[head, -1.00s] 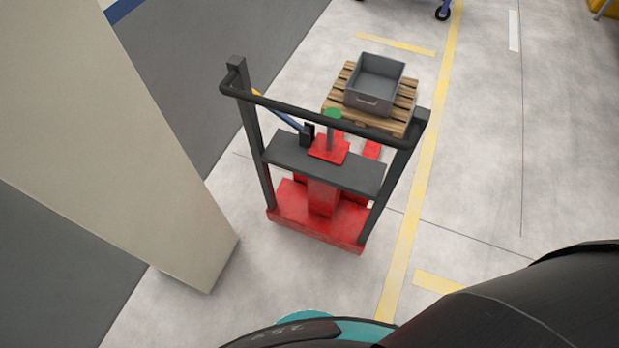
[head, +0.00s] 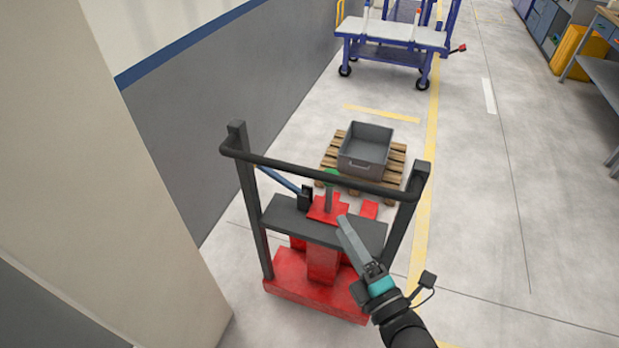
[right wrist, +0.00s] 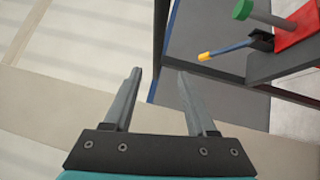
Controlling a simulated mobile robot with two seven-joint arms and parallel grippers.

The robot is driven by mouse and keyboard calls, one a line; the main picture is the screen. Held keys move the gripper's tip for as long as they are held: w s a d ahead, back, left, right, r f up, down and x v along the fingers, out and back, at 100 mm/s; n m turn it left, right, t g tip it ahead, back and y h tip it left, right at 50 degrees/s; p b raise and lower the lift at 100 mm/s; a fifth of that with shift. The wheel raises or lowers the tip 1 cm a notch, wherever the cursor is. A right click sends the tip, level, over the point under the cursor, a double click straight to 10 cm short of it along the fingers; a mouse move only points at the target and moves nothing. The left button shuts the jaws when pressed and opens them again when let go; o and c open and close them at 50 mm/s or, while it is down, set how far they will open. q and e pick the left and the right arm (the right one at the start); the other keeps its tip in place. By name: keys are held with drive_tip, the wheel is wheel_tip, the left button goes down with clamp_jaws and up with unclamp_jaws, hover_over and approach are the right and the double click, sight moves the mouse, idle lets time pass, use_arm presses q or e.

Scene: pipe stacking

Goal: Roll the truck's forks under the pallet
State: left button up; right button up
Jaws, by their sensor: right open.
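The pallet truck (head: 318,290) is red with a dark upright frame and a dark push bar (head: 300,166). Its body stands in front of the wooden pallet (head: 396,166), which carries a grey bin (head: 366,150). Part of a red fork (head: 369,208) shows just short of the pallet's near edge; the rest is hidden by the frame. My right gripper (head: 345,222) is in front of the truck's right side, below the bar. In the right wrist view its two fingers (right wrist: 157,80) are apart with nothing between them. My left gripper is out of view.
A beige pillar (head: 120,170) stands close on the left, with a grey wall behind it. A blue cart (head: 395,40) stands beyond the pallet. A workbench (head: 600,70) is at the far right. The floor right of the yellow line is clear.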

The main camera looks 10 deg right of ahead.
sight(310, 174)
drive_tip(key=x, duration=1)
drive_tip(key=b+x, duration=0.1)
drive_tip(key=x, duration=0.4)
drive_tip(key=shift+w+a+r, duration=0.1)
drive_tip(key=shift+r, duration=0.2)
clamp_jaws()
idle(1.0)
